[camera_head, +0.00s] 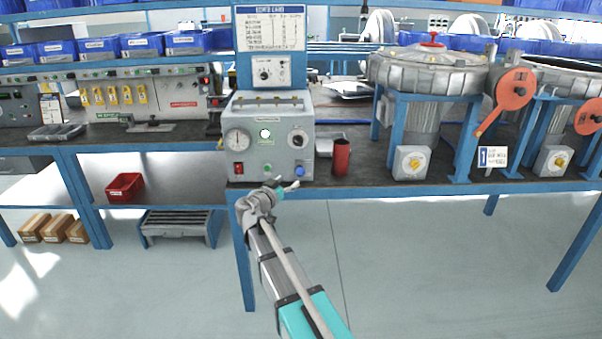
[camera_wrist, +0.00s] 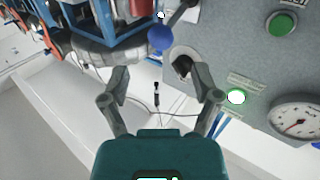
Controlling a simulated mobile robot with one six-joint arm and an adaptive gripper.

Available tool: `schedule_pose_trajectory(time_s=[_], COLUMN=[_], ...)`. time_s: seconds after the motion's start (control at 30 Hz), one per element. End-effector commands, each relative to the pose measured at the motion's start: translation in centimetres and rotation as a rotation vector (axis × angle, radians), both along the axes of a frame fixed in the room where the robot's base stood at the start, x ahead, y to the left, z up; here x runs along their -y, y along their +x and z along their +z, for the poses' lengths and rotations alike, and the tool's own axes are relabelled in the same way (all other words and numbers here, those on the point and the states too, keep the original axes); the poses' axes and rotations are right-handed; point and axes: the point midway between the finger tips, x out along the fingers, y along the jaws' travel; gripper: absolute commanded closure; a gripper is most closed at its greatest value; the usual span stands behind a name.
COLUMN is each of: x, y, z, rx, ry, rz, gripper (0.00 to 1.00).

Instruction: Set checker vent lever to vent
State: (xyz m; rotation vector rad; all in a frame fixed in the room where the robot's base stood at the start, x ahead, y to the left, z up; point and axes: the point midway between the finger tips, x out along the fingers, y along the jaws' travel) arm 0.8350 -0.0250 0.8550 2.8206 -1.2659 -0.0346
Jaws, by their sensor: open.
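The checker (camera_head: 270,155) is a grey box on the bench with a gauge, a lit lamp and coloured controls on its front. Its blue control (camera_head: 300,170) is at the lower right of that front. In the wrist view I see a lever with a blue ball (camera_wrist: 162,37) on a dark arm, running up and right to the grey panel (camera_wrist: 240,55). Lettering by it is not legible. My gripper (camera_head: 290,186) is just in front of the checker's lower right. In the wrist view my gripper (camera_wrist: 162,82) is open and empty, with the ball beyond its fingertips, apart from them.
A red cylinder (camera_head: 341,157) stands on the bench right of the checker. Beyond it are a switch box (camera_head: 411,163) and a blower housing (camera_head: 430,72) on a blue frame. The bench edge (camera_head: 400,187) runs below the checker. The floor in front is clear.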

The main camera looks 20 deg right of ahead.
Motion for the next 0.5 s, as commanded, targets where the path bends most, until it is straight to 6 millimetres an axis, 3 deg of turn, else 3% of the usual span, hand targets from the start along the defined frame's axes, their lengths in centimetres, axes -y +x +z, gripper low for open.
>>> schedule_pose_trajectory(time_s=[0.2,0.5], x=[2.6,5.2], y=[2.5,4.7], z=[0.0,0.0], rx=[0.0,0.0], ry=[0.0,0.0], rz=[-0.002,0.0], gripper=[0.2,0.2])
